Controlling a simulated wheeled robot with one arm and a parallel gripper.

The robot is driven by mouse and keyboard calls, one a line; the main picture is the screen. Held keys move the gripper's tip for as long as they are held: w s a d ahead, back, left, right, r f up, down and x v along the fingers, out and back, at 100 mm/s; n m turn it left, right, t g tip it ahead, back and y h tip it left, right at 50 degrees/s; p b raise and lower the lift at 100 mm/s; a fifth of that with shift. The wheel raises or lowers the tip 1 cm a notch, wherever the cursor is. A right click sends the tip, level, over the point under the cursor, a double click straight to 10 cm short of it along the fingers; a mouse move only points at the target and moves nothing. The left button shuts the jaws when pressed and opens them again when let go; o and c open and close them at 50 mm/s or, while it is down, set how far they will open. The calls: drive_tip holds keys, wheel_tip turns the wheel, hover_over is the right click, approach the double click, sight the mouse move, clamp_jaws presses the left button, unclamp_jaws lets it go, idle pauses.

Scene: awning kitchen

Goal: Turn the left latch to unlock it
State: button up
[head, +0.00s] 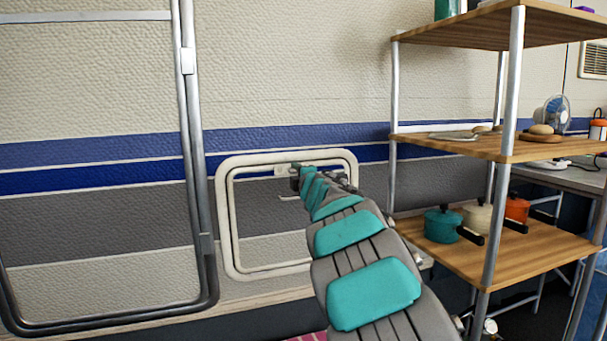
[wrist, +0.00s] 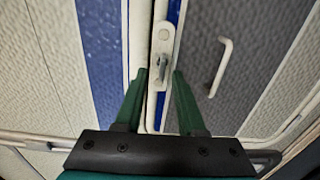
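A small hatch in a white frame (head: 224,215) is set low in the trailer wall and appears closed. A latch with a pale plate and a grey turning lever (wrist: 162,65) sits on the hatch edge in the wrist view. In the head view its pale plate (head: 281,170) shows at the top of the frame, partly hidden by my gripper. My gripper (wrist: 160,74) is open, with one green finger on each side of the lever's line. The lever lies between and just beyond the fingertips; contact cannot be told. No second latch is visible.
A white pull handle (wrist: 220,68) is on the hatch panel beside the latch. A wooden shelf unit (head: 470,265) with pots stands close on the right of my arm. A large metal-framed door (head: 205,150) is on the left.

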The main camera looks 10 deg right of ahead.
drive_tip(key=s+d, duration=0.1)
drive_tip(key=s, duration=0.5)
drive_tip(key=shift+d+r, duration=0.15)
drive_tip(key=shift+d, duration=0.05)
drive_tip(key=shift+s, duration=0.1)
